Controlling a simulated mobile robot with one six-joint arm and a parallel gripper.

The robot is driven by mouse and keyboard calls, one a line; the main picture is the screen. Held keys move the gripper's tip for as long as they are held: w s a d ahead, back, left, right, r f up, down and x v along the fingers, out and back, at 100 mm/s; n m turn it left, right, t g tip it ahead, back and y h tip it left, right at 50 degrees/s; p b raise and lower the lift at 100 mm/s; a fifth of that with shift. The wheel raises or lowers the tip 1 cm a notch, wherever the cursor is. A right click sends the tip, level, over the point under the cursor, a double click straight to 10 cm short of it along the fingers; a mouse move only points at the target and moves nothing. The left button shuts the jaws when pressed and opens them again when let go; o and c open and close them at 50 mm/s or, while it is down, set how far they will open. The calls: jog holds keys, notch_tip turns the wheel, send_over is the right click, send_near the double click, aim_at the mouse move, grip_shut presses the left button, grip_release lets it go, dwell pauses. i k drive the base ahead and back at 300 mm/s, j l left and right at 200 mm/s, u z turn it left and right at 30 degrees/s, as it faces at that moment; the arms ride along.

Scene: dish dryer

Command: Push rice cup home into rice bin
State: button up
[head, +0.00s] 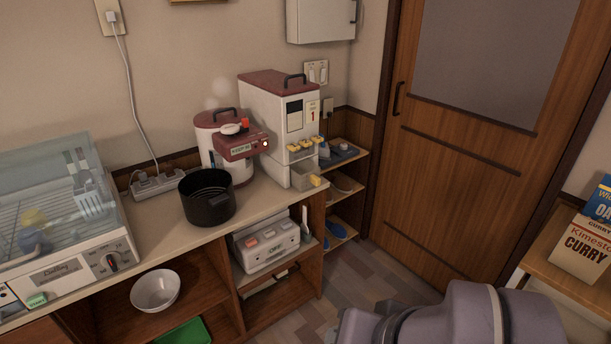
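The rice bin (262,112) is a tall white box with a dark red lid and a black handle. It stands on the counter against the back wall, with a row of yellow buttons on its front. The rice cup (303,176) is a see-through grey drawer with a yellow handle (316,181). It sticks out from the bottom front of the bin, above the counter's right end. Part of my arm shows at the bottom right, well apart from the cup. My gripper is outside the picture.
A red and white rice cooker (222,135) with steam stands left of the bin. A black pot (207,196) is in front of it. A dish dryer (55,225) fills the left counter. Open floor (385,270) lies right of the counter. Curry boxes (588,235) stand at far right.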

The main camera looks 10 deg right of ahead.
aim_at(307, 177)
jog(key=i+u, duration=0.1)
jog(key=i, duration=0.5)
jog(key=i+l+u, duration=0.1)
jog(key=i, duration=0.5)
jog(key=i+l+u, duration=0.15)
jog(key=i, duration=0.45)
